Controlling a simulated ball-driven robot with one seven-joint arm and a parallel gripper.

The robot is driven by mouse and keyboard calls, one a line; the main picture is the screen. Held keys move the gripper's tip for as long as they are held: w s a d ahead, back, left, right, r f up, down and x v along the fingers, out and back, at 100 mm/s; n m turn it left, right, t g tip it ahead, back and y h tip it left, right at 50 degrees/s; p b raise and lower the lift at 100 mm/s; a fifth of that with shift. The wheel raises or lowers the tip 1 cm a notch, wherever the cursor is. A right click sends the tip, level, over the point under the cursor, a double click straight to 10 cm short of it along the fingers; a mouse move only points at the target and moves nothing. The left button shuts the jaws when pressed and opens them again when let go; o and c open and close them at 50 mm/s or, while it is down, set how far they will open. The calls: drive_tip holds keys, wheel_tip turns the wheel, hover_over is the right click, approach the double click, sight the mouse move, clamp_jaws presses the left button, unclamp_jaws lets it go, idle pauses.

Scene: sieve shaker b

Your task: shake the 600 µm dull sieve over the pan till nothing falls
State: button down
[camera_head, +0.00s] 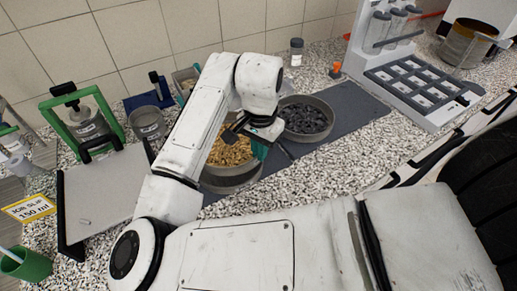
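A round dull grey vessel (228,181) holding yellow-brown chunks (229,152) sits on the dark mat, partly covered by my arm. A second round grey vessel (327,134) with dark grey lumps (303,119) stands to its right. I read no 600 µm label on either, so I cannot tell sieve from pan. My gripper (260,146), with a teal fingertip showing, is at the right rim of the vessel with yellow chunks. My own wrist hides the fingers' gap, so its grip on the rim cannot be made out.
A green clamp frame (82,122) and a grey cup (147,123) stand at the left, behind a flat grey plate (105,192). A white rack (420,92) stands at the right. A small dark-capped jar (296,52) is behind. The mat's right part (352,106) is clear.

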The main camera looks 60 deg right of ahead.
drive_tip(key=shift+w+a, duration=0.2)
drive_tip(key=shift+a, duration=0.35)
drive_tip(key=shift+w+a, duration=0.15)
drive_tip(key=shift+a, duration=0.4)
drive_tip(key=shift+s+d+p, duration=0.15)
drive_tip(key=shift+s+d, duration=0.05)
drive_tip(key=shift+d, duration=0.4)
drive_tip(key=shift+s+d+p, duration=0.15)
drive_tip(key=shift+d, duration=0.45)
drive_tip(key=shift+a, duration=0.1)
drive_tip(key=shift+w+a+b, duration=0.15)
drive_tip(key=shift+w+a, duration=0.05)
drive_tip(key=shift+a, duration=0.35)
drive_tip(key=shift+w+a+b, duration=0.15)
drive_tip(key=shift+a, duration=0.4)
